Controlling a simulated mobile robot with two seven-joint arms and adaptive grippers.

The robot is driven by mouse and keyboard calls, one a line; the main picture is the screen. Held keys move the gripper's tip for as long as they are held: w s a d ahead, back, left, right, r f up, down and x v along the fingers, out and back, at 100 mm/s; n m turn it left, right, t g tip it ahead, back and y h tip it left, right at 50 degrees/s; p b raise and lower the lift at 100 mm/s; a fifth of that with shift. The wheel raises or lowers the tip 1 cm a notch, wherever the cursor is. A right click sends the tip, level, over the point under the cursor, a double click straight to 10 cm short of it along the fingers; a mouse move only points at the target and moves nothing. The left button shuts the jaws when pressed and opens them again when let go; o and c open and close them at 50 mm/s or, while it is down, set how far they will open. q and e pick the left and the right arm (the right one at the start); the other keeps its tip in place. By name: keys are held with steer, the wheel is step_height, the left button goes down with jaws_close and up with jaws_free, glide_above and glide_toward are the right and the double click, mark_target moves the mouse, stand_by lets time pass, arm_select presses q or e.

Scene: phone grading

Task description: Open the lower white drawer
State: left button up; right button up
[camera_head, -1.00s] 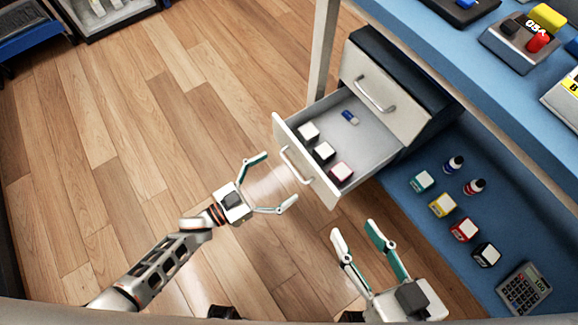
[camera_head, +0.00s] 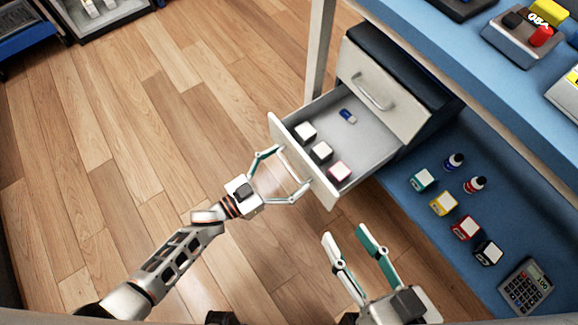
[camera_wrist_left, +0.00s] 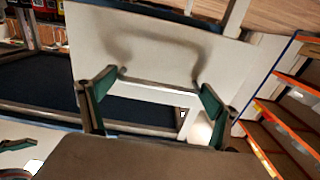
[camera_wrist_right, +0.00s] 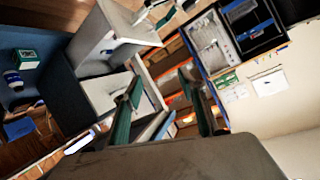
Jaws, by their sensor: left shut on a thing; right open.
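The lower white drawer (camera_head: 370,133) stands pulled out of the dark cabinet (camera_head: 402,62) under the blue worktop. Its handle (camera_wrist_left: 155,84) lies between the fingers of my left gripper (camera_head: 287,170), in front of the drawer face. My left gripper is shut on this handle, its two fingers at the handle's ends in the left wrist view. The drawer holds several small white-topped boxes and a blue-and-white item (camera_head: 347,116). My right gripper (camera_head: 344,234) is open and empty, below and right of the drawer in the head view.
The upper white drawer (camera_head: 398,98) is closed. Bottles, coloured small boxes and a calculator (camera_head: 525,286) stand on the blue surface (camera_head: 410,211) at right. A table leg (camera_head: 319,50) stands left of the cabinet. The wooden floor (camera_head: 150,130) at left is clear.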

arm_select(q)
steer(key=v, duration=0.3)
steer(key=shift+s+a+p, duration=0.1)
steer(key=shift+s+p, duration=0.05)
steer(key=shift+p, duration=0.15)
steer(key=o, duration=1.3)
arm_select(e)
steer(key=shift+w+d+n, duration=0.2)
steer(key=shift+d+n, duration=0.2)
steer(key=shift+d, duration=0.25)
arm_select(q)
steer(key=v, duration=1.2)
arm_select(e)
steer(key=shift+a+r, duration=0.1)
